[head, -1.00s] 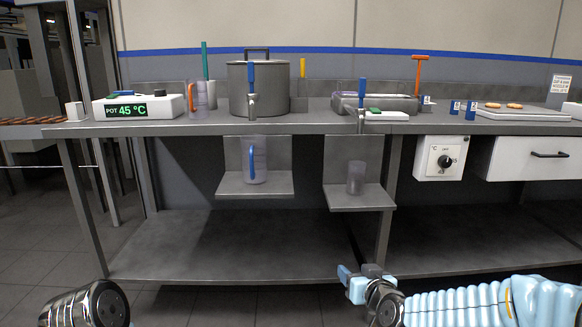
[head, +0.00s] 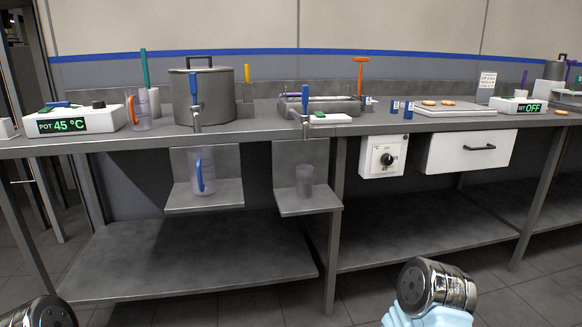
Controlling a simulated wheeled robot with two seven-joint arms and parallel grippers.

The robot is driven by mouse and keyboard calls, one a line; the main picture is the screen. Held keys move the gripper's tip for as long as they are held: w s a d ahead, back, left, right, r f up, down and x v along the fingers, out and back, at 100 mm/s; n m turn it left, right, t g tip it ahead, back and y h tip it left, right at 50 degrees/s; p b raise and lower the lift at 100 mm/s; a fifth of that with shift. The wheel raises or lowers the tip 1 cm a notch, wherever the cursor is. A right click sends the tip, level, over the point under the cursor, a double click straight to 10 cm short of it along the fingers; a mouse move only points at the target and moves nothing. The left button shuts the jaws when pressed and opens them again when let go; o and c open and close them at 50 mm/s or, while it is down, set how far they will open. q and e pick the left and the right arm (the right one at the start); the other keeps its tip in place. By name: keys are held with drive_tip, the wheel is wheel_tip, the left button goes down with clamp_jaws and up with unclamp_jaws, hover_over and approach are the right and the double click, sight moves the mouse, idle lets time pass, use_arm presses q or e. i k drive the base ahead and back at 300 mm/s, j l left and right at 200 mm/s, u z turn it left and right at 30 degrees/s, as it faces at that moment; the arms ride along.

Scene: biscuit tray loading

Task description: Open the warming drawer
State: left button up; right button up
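The warming drawer (head: 468,153) is a white-fronted box under the right part of the steel bench (head: 225,138). Its dark bar handle (head: 479,148) lies across the front, and the drawer looks shut. A white control box with a black knob (head: 387,159) hangs just left of it. My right arm shows at the bottom right, below the drawer and well apart from it; its gripper is not visible. A part of my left arm shows at the bottom left corner; its gripper is out of view.
A pot (head: 203,96) and a shallow pan (head: 320,105) stand on the bench. Two small shelves below hold a blue-handled jug (head: 202,172) and a cup (head: 304,181). A tray (head: 440,111) with biscuits is above the drawer. The floor before the drawer looks clear.

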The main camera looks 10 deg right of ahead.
sight(453, 152)
drive_tip(key=z, duration=1.45)
drive_tip(key=i+l, duration=0.2)
drive_tip(key=i+u, duration=0.05)
